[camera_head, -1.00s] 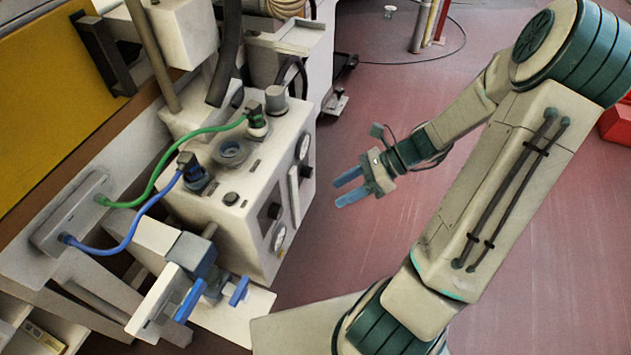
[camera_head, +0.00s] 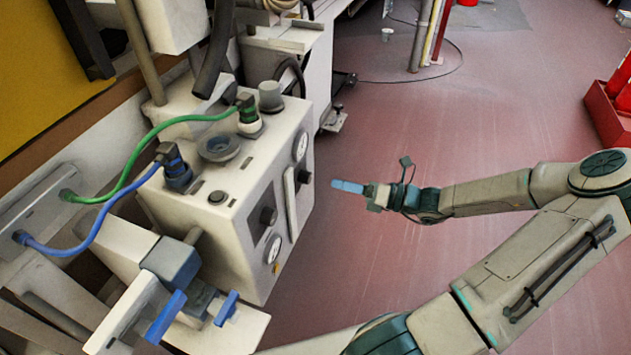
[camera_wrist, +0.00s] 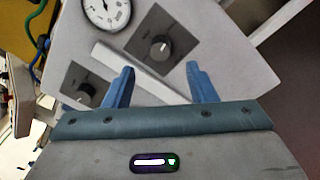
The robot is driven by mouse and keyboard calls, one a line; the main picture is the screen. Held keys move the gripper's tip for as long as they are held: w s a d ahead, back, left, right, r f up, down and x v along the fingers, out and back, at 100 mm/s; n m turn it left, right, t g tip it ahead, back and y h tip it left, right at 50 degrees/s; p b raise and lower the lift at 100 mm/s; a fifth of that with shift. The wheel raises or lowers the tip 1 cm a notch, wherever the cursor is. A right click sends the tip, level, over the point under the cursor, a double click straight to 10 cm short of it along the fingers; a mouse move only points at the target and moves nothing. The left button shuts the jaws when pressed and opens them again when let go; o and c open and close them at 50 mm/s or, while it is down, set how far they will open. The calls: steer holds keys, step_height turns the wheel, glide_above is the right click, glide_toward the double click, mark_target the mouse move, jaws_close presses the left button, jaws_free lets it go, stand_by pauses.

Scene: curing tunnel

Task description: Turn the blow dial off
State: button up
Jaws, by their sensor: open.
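A pale control box (camera_head: 225,235) stands left of my gripper, with two dark dials on its front face. One dial (camera_head: 267,215) is on the near side of a pale upright bar, the other dial (camera_head: 303,177) on the far side. I cannot read which one is the blow dial. My gripper (camera_head: 347,186) is open and empty, apart from the box and pointing at its face. In the wrist view one grey-knobbed dial (camera_wrist: 160,47) shows beyond and between the open fingers (camera_wrist: 162,83). The other dial (camera_wrist: 85,92) is left of the left finger, partly hidden.
Round gauges sit on the same face (camera_head: 300,147) (camera_head: 273,248). A green cable (camera_head: 135,165) and a blue cable (camera_head: 95,228) run to the box top. Blue-handled hardware (camera_head: 166,318) juts out at the near end. The red floor (camera_head: 450,120) right of the box is open.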

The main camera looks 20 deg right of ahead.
mark_target(311, 177)
steer(key=b+x, duration=0.1)
steer(key=x, duration=0.6)
steer(key=shift+w+a+b, duration=0.15)
steer(key=shift+a+b, duration=0.15)
steer(key=shift+b, duration=0.1)
steer(key=c, duration=1)
